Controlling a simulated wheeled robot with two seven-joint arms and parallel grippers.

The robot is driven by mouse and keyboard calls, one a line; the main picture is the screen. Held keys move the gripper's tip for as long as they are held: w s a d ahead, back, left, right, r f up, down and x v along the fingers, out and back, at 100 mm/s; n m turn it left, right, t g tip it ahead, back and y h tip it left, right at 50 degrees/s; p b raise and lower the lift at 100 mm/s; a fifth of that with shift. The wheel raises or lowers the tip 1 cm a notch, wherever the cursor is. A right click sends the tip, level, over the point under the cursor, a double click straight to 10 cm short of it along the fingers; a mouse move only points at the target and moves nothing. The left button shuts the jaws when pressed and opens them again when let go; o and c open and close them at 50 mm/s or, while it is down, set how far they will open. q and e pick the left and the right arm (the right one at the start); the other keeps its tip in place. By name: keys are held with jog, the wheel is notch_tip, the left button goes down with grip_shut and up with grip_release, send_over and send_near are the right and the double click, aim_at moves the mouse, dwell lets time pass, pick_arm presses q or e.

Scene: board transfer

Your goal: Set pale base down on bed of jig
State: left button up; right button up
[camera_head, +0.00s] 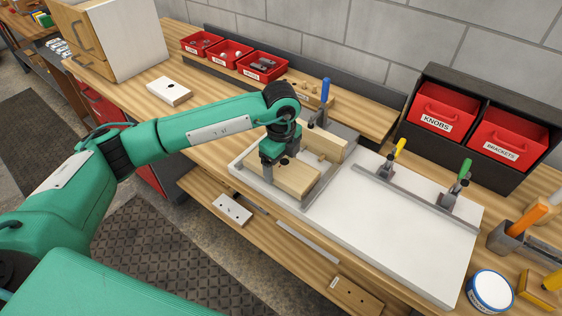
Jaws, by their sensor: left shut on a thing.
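A pale wooden base (293,183) lies flat in my left gripper (279,167), whose fingers are shut on it near its left end. The base is over the left part of the jig (318,215), inside its light rim. I cannot tell whether its underside touches the bed, which the base and gripper mostly hide. An upright pale wooden block (325,141) stands just behind the base. A clamp with a blue handle (326,90) stands behind that block, handle upright. My right gripper is not in view.
A white plate (415,235) with yellow-handled (399,146) and green-handled (464,170) clamps adjoins on the right. Red bins (442,108) stand behind. A white block with holes (169,91) lies at the left on the bench. A round tin (490,290) is at front right.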

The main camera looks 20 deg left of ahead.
aim_at(281, 165)
pick_arm(q)
jog(key=o, duration=1.1)
jog(key=shift+f, duration=0.1)
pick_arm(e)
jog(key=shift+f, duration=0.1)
pick_arm(q)
jog(key=shift+r, duration=0.35)
notch_tip(281, 165, up, 8)
jog(key=shift+f+b, duration=0.2)
jog(key=shift+b, duration=0.35)
jog(key=shift+r+b, duration=0.4)
jog(key=shift+r, duration=2.1)
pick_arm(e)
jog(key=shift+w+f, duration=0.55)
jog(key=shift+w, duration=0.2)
